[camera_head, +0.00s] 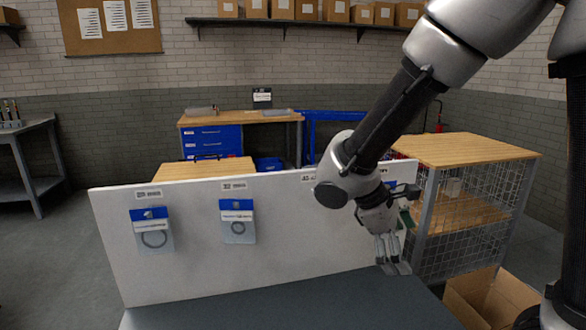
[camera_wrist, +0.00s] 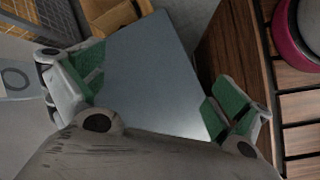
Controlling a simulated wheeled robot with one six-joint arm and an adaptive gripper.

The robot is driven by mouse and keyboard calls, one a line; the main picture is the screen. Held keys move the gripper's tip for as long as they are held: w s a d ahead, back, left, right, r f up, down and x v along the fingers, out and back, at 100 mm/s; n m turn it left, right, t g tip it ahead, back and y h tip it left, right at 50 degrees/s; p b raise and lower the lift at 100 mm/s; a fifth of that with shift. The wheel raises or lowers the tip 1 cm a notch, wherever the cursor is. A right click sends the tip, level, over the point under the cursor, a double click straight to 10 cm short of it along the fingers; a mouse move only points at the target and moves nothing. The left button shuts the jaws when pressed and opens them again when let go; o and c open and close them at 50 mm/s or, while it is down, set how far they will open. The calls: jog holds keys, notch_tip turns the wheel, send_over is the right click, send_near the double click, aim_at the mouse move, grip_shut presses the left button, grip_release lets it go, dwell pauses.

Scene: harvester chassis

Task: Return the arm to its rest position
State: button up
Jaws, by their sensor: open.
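My arm comes in from the upper right of the head view and reaches down in front of the right part of a white panel (camera_head: 290,255). My gripper (camera_head: 394,268) points downward above the right end of a grey tabletop (camera_head: 290,308). In the wrist view my gripper (camera_wrist: 160,90) has its two green-padded fingers wide apart. Nothing is between them except the view of the grey surface (camera_wrist: 150,75) below. The gripper is open and empty.
Two bags with rings, a left one (camera_head: 153,232) and a right one (camera_head: 238,222), hang on the panel. My arm partly hides the panel's right part. A wire-mesh cart (camera_head: 470,150) and an open cardboard box (camera_head: 490,298) stand at right. A workbench (camera_head: 235,118) stands behind.

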jog(key=s+d+r+m+t+y, duration=0.4)
jog(key=s+d+r+m+y, duration=0.2)
jog(key=s+d+r+m, duration=0.5)
jog(key=d+r+m, duration=0.1)
jog(key=d, duration=0.1)
jog(key=shift+s+d+y, duration=0.25)
jog(key=shift+d+y, duration=0.05)
